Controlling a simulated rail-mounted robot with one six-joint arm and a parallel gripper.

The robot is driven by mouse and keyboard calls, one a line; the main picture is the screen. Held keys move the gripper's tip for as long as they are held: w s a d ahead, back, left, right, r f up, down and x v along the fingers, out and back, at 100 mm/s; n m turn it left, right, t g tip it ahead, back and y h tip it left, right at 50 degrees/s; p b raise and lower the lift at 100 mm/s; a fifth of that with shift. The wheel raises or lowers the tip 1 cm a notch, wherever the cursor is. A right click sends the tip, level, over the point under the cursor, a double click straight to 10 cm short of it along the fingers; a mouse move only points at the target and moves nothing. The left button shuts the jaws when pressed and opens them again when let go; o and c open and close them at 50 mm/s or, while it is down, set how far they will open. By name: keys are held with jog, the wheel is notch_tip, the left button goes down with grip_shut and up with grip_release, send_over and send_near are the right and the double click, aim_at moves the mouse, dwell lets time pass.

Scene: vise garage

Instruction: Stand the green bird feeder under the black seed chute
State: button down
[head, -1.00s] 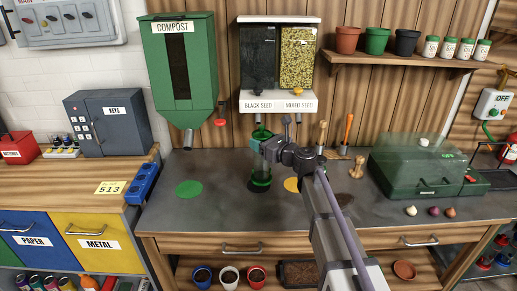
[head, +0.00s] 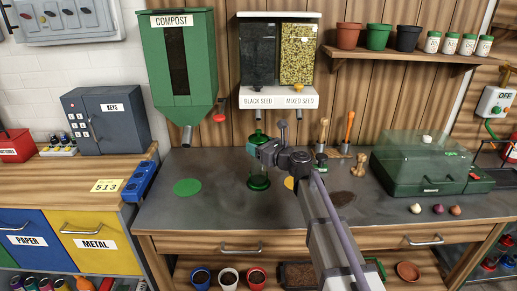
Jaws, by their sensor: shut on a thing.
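The green bird feeder (head: 258,183) is upright in the head view, with a clear tube, a green top and a green base. My gripper (head: 254,148) is shut on its upper part, coming from the right. The feeder is below the black seed chute (head: 258,114), under the left half of the seed dispenser labelled BLACK SEED. The feeder's base covers most of the dark round mark on the counter. I cannot tell whether the base touches the counter.
A green disc (head: 187,187) lies on the grey counter (head: 215,209) to the left, and a yellow disc (head: 289,183) to the right, partly behind my arm. The compost bin (head: 180,60) hangs at the left. A clear-lidded green box (head: 430,172) stands at the right.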

jog(key=shift+f, duration=0.1)
jog(key=shift+c, duration=1.4)
grip_release()
jog(key=shift+r, duration=0.25)
jog(key=v, duration=1.2)
